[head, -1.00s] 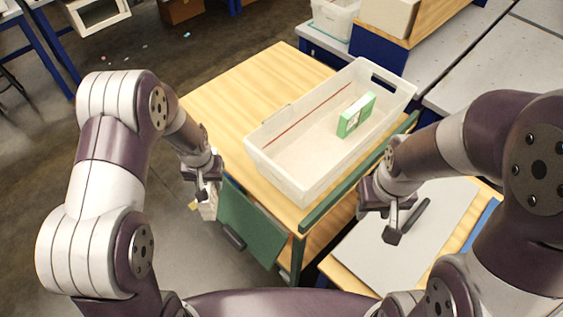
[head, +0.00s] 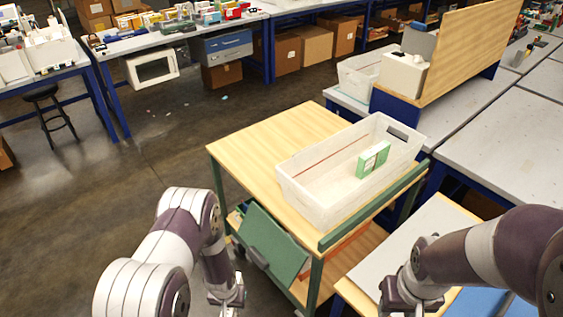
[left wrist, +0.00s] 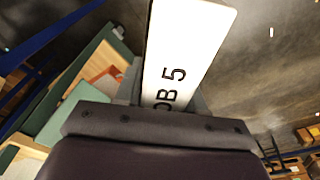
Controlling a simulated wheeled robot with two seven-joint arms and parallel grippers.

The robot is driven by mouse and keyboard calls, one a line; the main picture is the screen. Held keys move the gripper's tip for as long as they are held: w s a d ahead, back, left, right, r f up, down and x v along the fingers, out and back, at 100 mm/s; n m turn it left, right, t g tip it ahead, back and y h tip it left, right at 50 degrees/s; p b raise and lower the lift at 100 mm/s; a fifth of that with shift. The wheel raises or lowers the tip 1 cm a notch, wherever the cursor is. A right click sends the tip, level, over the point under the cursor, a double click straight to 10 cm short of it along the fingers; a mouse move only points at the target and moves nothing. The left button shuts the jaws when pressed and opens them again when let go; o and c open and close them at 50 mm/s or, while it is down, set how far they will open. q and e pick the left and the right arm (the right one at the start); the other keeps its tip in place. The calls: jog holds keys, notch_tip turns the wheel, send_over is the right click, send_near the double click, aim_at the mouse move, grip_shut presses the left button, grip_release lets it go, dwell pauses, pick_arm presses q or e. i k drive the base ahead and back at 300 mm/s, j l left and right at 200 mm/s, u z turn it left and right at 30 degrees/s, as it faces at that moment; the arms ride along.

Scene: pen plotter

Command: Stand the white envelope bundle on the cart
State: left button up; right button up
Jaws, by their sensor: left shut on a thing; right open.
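The cart (head: 262,143) has a pale wood top and green frame, in the middle of the head view. My left gripper (head: 230,298) is low in the head view, in front of the cart's left side and apart from its top. In the left wrist view it is shut on the white envelope bundle (left wrist: 188,45), a flat white piece with dark lettering ending in "OB 5". The bundle's lower end is hidden by the gripper. My right gripper (head: 408,298) is at the lower right, open; its fingertips are hard to see.
A white translucent tote (head: 318,208) stands on the cart's right part, with a green box (head: 373,160) inside. The cart's top is bare on the left. A green panel (head: 270,243) hangs at its near side. A grey-topped table (head: 510,140) is at the right.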

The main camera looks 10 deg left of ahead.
aim_at(284, 135)
jog(key=k+z, duration=0.2)
jog(key=z, duration=0.2)
jog(key=k+l+z, duration=0.1)
jog(key=k+z, duration=0.15)
jog(key=z, duration=0.15)
jog(key=k+l+z, duration=0.15)
jog(key=z, duration=0.25)
jog(key=k+l+z, duration=0.2)
jog(key=z, duration=0.2)
jog(key=j+z, duration=0.3)
jog(key=z, duration=0.15)
jog(key=j+z, duration=0.4)
jog(key=k+j+z, duration=0.1)
jog(key=z, duration=0.35)
jog(key=k+j+z, duration=0.1)
jog(key=j+z, duration=0.2)
jog(key=z, duration=0.15)
jog(key=k+j+z, duration=0.15)
jog(key=z, duration=0.25)
jog(key=k+j+z, duration=0.2)
jog(key=z, duration=0.25)
jog(key=k+j+u, duration=0.45)
jog(key=k+j, duration=0.35)
jog(key=k, duration=0.45)
jog(key=k+j+u, duration=0.4)
jog(key=k+j, duration=0.7)
